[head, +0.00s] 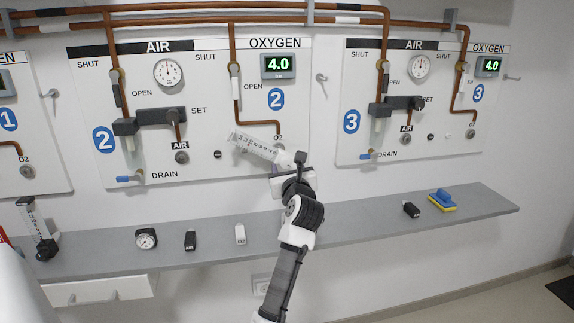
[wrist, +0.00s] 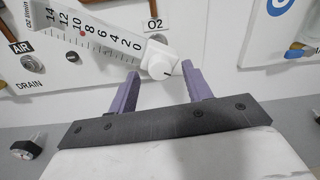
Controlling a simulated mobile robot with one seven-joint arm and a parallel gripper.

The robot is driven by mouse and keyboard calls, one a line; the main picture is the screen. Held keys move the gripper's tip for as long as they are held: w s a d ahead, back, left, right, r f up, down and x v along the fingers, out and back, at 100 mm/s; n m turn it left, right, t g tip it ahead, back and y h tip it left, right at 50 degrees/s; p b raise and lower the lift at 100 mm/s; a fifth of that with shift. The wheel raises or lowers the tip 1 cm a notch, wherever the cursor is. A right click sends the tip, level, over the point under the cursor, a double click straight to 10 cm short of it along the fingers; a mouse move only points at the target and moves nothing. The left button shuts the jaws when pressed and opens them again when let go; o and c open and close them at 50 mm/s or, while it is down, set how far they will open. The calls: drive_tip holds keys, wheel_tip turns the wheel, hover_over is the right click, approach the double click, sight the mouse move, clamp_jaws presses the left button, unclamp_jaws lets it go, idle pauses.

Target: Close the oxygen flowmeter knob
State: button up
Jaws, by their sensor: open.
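The white round knob (wrist: 158,60), with a short dark line, is at the zero end. My gripper (wrist: 160,72) is open. Its two purple fingers stand on either side of the knob in the picture; I cannot tell whether they touch it. In the head view my gripper (head: 287,172) is at the flowmeter's lower right end.
A grey shelf (head: 330,226) runs below the panels. It holds a gauge (head: 146,239), a black AIR block (head: 190,240), a white block (head: 240,234), another black block (head: 411,209) and a blue-yellow sponge (head: 441,200). Another flowmeter (head: 36,228) stands at left.

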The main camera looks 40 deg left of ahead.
drive_tip(key=shift+w+a, duration=0.25)
drive_tip(key=shift+a, duration=0.05)
drive_tip(key=c, duration=1)
drive_tip(key=shift+n, duration=0.3)
